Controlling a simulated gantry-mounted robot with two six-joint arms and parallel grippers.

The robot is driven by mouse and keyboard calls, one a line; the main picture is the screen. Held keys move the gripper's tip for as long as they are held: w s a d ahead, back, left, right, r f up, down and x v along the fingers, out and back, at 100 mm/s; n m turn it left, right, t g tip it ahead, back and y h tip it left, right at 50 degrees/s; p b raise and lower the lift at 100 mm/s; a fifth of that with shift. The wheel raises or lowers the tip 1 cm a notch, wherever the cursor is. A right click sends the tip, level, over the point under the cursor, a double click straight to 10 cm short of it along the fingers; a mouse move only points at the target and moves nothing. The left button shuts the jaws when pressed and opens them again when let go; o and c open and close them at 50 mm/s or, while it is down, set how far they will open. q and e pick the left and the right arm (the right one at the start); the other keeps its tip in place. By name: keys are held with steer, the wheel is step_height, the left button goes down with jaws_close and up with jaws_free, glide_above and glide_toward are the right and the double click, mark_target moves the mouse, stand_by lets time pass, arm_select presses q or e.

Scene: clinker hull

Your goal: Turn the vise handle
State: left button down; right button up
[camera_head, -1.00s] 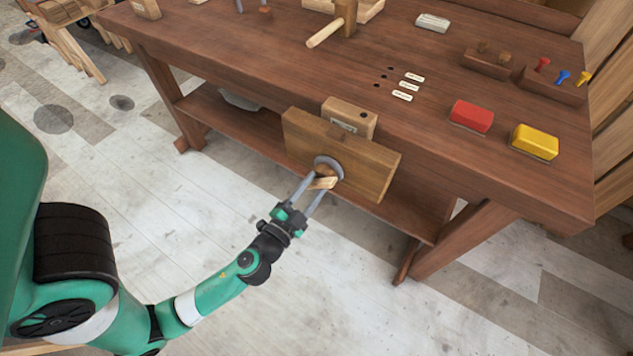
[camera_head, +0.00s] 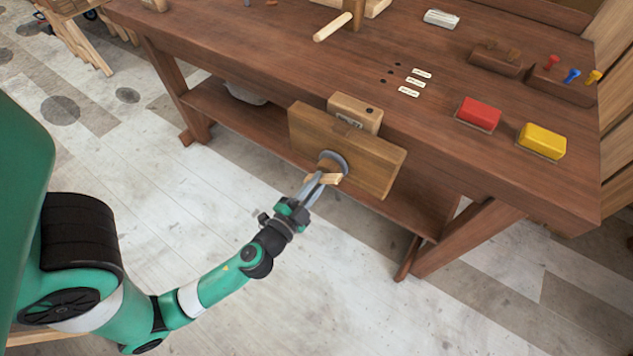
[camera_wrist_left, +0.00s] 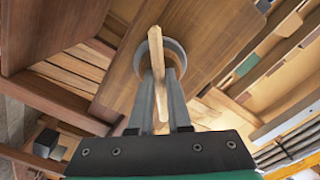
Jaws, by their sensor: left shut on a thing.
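The wooden vise (camera_head: 355,155) is mounted on the front edge of the workbench, with a broad wooden jaw and a grey round collar (camera_head: 336,158) at its centre. The vise handle (camera_head: 325,178) is a light wooden bar at the collar. My left gripper (camera_head: 318,182) is shut on this handle in front of the vise. In the left wrist view the handle (camera_wrist_left: 156,60) runs lengthwise between the two grey fingers (camera_wrist_left: 158,100), in front of the round collar (camera_wrist_left: 172,52). My right gripper is not in view.
The workbench top (camera_head: 290,60) holds a red block (camera_head: 478,113), a yellow block (camera_head: 542,140), a wooden mallet (camera_head: 340,22) and a rack with coloured pegs (camera_head: 566,82). A lower shelf (camera_head: 225,110) runs beneath. The floor in front is clear.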

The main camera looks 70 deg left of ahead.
arm_select(q)
steer(key=shift+r+m+p, duration=0.2)
steer(key=shift+m+p, duration=0.45)
steer(key=shift+m, duration=2.85)
steer(key=shift+r, duration=0.1)
steer(key=c, duration=0.9)
jaws_free()
steer(key=shift+o, duration=0.2)
